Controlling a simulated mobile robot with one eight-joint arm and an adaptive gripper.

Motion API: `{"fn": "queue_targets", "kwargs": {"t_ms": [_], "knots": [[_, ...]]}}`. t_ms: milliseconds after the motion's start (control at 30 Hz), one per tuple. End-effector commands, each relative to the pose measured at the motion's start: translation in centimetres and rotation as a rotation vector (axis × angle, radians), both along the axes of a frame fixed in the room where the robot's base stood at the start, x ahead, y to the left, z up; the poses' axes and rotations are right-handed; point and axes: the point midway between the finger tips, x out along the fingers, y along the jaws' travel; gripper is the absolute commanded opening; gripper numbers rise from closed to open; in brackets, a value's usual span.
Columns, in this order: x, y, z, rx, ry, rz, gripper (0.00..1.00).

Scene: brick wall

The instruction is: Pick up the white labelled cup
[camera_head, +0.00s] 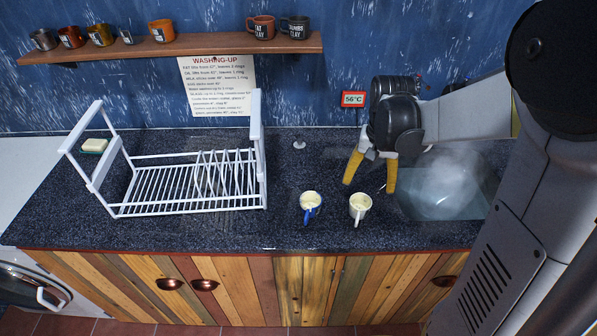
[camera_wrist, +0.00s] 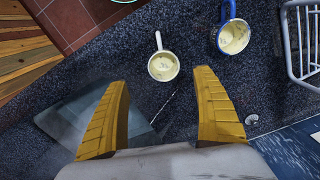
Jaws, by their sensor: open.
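A white cup (camera_head: 360,207) with a white handle stands upright on the dark speckled counter, its handle towards the front. It also shows in the wrist view (camera_wrist: 163,66), pale inside. No label can be made out on it. A second cup (camera_head: 311,201), pale with a blue handle, stands to its left; in the wrist view it is at the upper right (camera_wrist: 234,36). My gripper (camera_head: 369,187) is open and empty, its yellow fingers pointing down above the counter, behind the white cup. In the wrist view the cup appears beyond and between the fingertips (camera_wrist: 163,80), apart from them.
A steaming sink (camera_head: 450,190) lies right of the cups. A wall shelf (camera_head: 180,46) holds several mugs above a washing-up notice (camera_head: 217,87). A red-framed display (camera_head: 353,99) reads 56°C. The counter between rack and cups is clear.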

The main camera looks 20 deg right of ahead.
Motion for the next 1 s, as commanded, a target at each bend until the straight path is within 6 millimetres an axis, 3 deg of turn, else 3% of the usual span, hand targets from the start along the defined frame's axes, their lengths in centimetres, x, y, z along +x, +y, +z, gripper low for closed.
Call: {"fn": "queue_targets", "kwargs": {"t_ms": [400, 633, 900, 1000], "knots": [[0.2, -0.5, -5.9, 0.006, 0.021, -0.020, 0.78], [0.2, -0.4, -7.4, 0.006, 0.020, -0.019, 0.78], [0.2, -0.1, -11.4, 0.006, 0.020, -0.019, 0.78], [0.2, -0.1, -11.7, 0.006, 0.020, -0.019, 0.78]]}}
